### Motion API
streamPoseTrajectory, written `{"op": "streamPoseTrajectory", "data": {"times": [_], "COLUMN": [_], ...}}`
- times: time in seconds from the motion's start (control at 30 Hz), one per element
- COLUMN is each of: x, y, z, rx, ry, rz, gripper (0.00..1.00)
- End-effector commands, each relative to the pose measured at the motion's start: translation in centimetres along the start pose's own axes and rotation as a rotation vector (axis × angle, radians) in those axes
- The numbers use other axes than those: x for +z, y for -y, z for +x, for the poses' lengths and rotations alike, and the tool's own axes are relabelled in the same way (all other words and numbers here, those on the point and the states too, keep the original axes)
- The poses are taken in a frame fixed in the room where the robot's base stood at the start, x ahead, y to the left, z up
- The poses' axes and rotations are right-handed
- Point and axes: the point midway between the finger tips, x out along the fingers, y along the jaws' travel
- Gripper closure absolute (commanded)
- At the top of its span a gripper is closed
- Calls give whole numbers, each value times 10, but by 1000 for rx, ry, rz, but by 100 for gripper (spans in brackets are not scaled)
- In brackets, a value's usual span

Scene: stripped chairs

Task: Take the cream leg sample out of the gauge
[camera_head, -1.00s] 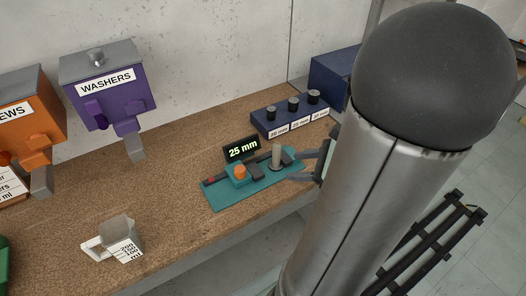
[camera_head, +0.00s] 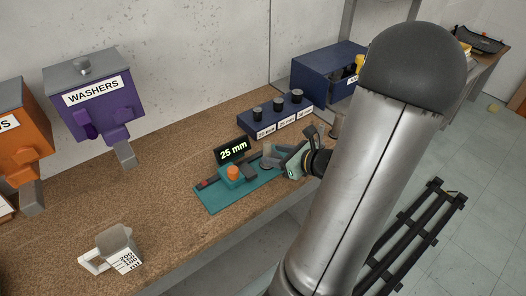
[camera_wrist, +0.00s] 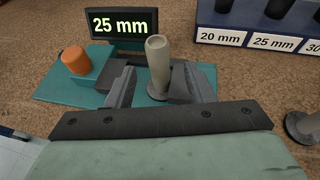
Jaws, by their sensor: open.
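The teal gauge (camera_head: 215,203) lies on the bench with an orange knob (camera_head: 232,173) and a display (camera_head: 232,150) reading "25 mm". In the wrist view, the cream leg sample (camera_wrist: 158,62) stands upright on the gauge (camera_wrist: 60,88), to the right of the orange knob (camera_wrist: 76,60). My gripper (camera_wrist: 157,88) is open, with one grey finger on each side of the sample. I cannot tell whether either finger touches it. In the head view my gripper (camera_head: 275,160) is at the gauge's right end and mostly hides the sample.
A blue rack (camera_head: 262,125) with several dark knobs and size labels stands behind the gauge. A grey flanged piece (camera_wrist: 305,126) stands to the right in the wrist view. A measuring cup (camera_head: 118,250) is at the front left. Purple washers dispenser (camera_head: 95,100) hangs left.

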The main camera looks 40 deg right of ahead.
Motion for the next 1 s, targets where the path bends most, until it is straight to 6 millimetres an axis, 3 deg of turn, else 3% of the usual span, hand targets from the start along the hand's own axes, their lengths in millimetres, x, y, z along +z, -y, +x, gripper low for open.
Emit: {"op": "streamPoseTrajectory", "data": {"times": [0.1,0.3,0.73,0.77,0.9,0.97,1.0], "x": [0,0,0,0,0,0,0], "y": [-1,0,0,0,0,0,0], "z": [23,49,58,58,58,58,58], "rx": [5,3,0,1,1,0,0], "ry": [1,0,0,0,0,0,0], "rz": [2,-1,-1,-1,-1,-1,-2], "gripper": [52,52,52,58,96,100,83]}}
